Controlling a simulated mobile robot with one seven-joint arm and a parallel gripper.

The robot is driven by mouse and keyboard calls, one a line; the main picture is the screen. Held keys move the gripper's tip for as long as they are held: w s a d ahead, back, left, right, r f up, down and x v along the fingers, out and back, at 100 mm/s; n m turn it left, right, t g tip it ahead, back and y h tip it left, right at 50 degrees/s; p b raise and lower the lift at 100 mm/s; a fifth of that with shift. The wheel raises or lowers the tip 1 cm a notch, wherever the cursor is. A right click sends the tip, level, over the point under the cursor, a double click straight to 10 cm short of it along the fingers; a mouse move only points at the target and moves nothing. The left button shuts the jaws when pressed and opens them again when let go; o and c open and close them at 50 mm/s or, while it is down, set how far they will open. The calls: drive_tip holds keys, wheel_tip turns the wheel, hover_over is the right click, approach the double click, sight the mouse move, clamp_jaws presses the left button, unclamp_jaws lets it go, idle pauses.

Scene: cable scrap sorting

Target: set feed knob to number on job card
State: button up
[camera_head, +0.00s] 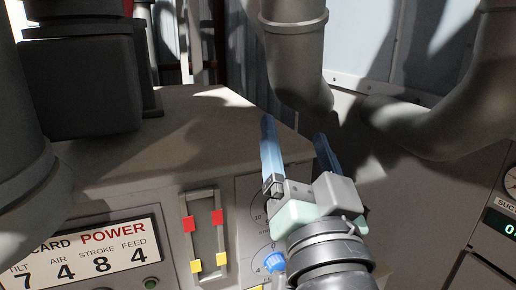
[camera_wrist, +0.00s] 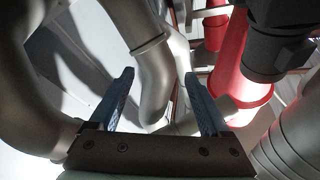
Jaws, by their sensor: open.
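The job card (camera_head: 88,252) on the front panel reads TILT 7, AIR 4, STROKE 8, FEED 4; its left edge is cut off. A blue knob (camera_head: 274,262) sits low on the panel beside my wrist, with a 0 above it and a 4 to its left. My arm partly hides it, and I cannot read its name or its pointer setting. My gripper (camera_head: 295,132) is open and empty, with its blue fingers apart above the panel's top edge, pointing away from the knob. The wrist view shows the open fingers (camera_wrist: 159,76) with no knob between them.
Grey pipes (camera_head: 296,55) bend down close behind my gripper. A slotted panel part (camera_head: 206,232) with red and yellow marks stands left of the knob. A dial gauge and digital display (camera_head: 500,224) are at the right edge. A red cylinder (camera_wrist: 240,80) shows in the wrist view.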

drive_tip(key=s+a+r+n+t, duration=0.2)
drive_tip(key=s+r, duration=0.3)
drive_tip(key=r, duration=0.2)
drive_tip(key=s+a+r+n+t+h, duration=0.1)
drive_tip(key=s+a+r+n+t, duration=0.1)
drive_tip(key=s+r, duration=0.3)
wheel_tip(320, 180, up, 3)
drive_tip(key=shift+a+f+t+h, duration=0.1)
drive_tip(key=shift+a+t+h, duration=0.2)
drive_tip(key=shift+t, duration=0.4)
drive_tip(key=shift+f, duration=0.1)
